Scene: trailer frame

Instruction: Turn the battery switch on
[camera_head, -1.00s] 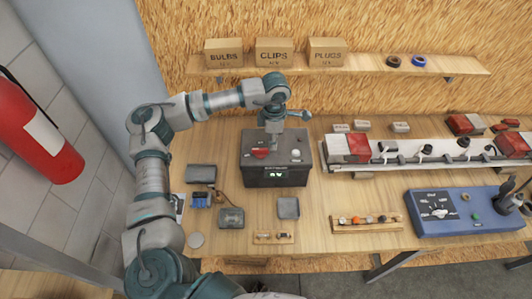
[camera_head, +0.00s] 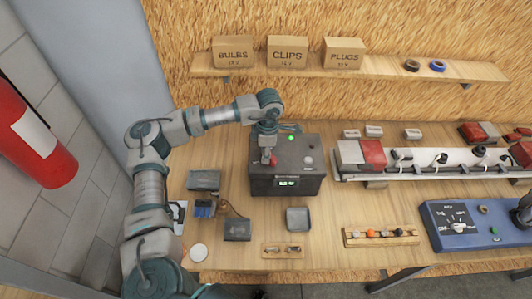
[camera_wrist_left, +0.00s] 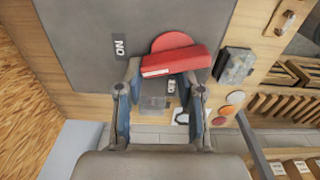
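The dark battery box (camera_head: 287,182) stands on the bench, with a lit green display (camera_head: 287,183) on its front and a lit green lamp (camera_head: 291,138) on top. Its red switch (camera_head: 273,160) is on the top face, partly hidden by my left gripper (camera_head: 267,152), which points down at it. In the left wrist view the red switch handle (camera_wrist_left: 175,60) lies across the tips of my left gripper (camera_wrist_left: 165,85), beside an "ON" label (camera_wrist_left: 120,47). The fingers are apart; I cannot tell whether they touch the handle. My right gripper is not in view.
A small grey box (camera_head: 203,180), a dark block (camera_head: 237,229) and a grey square tray (camera_head: 298,219) lie near the battery. A white rail (camera_head: 425,167) and a blue tester (camera_head: 470,230) are on the right. A shelf with cardboard boxes (camera_head: 287,52) is behind.

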